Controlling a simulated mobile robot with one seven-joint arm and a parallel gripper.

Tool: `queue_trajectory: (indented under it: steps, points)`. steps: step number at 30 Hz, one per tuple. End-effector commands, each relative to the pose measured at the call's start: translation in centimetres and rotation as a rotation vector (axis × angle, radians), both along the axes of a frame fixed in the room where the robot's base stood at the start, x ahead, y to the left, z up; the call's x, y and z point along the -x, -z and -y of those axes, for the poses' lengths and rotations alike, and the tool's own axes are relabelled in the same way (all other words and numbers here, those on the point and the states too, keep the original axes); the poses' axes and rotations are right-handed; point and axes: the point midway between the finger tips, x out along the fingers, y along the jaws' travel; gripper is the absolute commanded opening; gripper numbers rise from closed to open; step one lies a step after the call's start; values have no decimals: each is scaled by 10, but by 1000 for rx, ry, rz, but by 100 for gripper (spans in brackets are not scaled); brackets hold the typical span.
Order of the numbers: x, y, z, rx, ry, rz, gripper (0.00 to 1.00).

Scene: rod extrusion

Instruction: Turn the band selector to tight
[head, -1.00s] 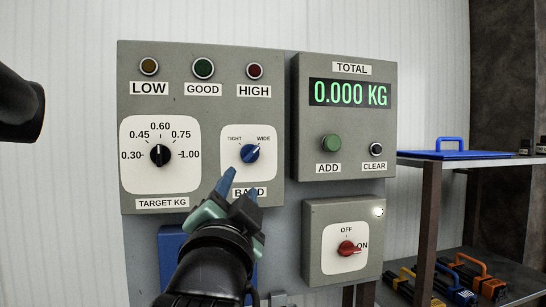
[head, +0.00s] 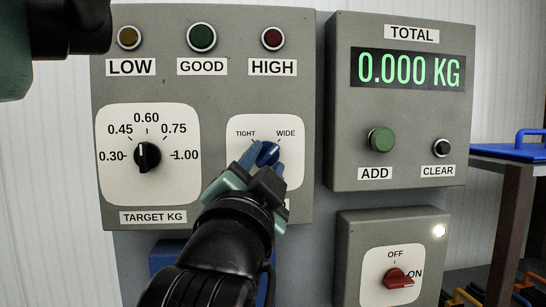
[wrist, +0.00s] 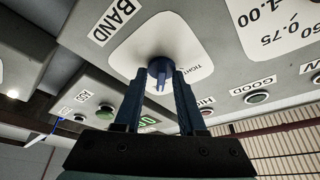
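The band selector is a blue knob (head: 269,152) on a white plate on the left grey panel. Its white pointer mark leans up and right, toward WIDE; the TIGHT label is up and left of it. My gripper (head: 257,158) reaches up to the knob from below, and its fingers hide part of it and most of the BAND label. In the wrist view the knob (wrist: 159,65) shows between the tips of my two blue fingers, which stand apart on either side. I cannot tell whether a finger touches the knob.
The right panel has a green ADD button (head: 380,139), a CLEAR button (head: 442,147) and a display (head: 411,71) reading 0.000 KG. A red switch (head: 398,278) at ON is below.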

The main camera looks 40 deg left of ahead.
Motion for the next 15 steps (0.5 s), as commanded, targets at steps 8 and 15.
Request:
queue_trajectory:
  steps: [8,15]
  points:
    - [-1,0,0,0,1,0,34]
    - [-1,0,0,1,2,0,0]
